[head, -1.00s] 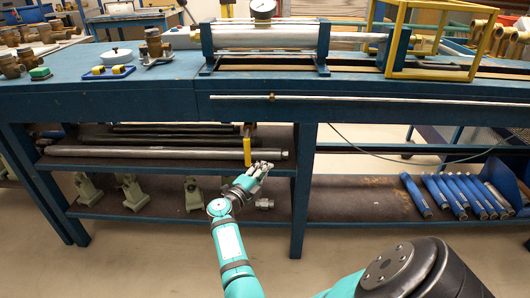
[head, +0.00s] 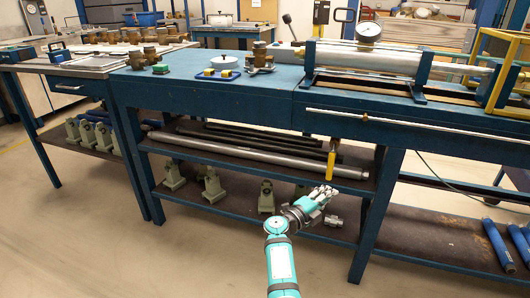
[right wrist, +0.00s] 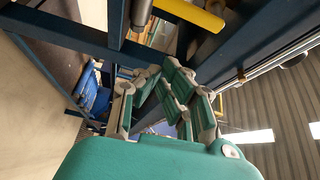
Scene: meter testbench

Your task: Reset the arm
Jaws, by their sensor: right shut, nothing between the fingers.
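My right gripper (head: 318,198) is in front of the blue workbench, at about lower-shelf height in the head view. Its teal arm comes up from the bottom edge. The fingers are together with nothing between them. They also show at close range in the right wrist view (right wrist: 165,85), pointing toward the bench frame. A yellow handle (head: 331,164) hangs under the bench top just above the gripper; a yellow bar (right wrist: 192,14) shows at the top of the wrist view. My left gripper is not in view.
The blue workbench (head: 225,93) carries a cylinder rig with a gauge (head: 368,31), a blue tray (head: 217,75) and brass fittings. Its shelves hold a long pipe (head: 250,154), grey-green stands and blue cylinders (head: 497,245). The floor at front left is clear.

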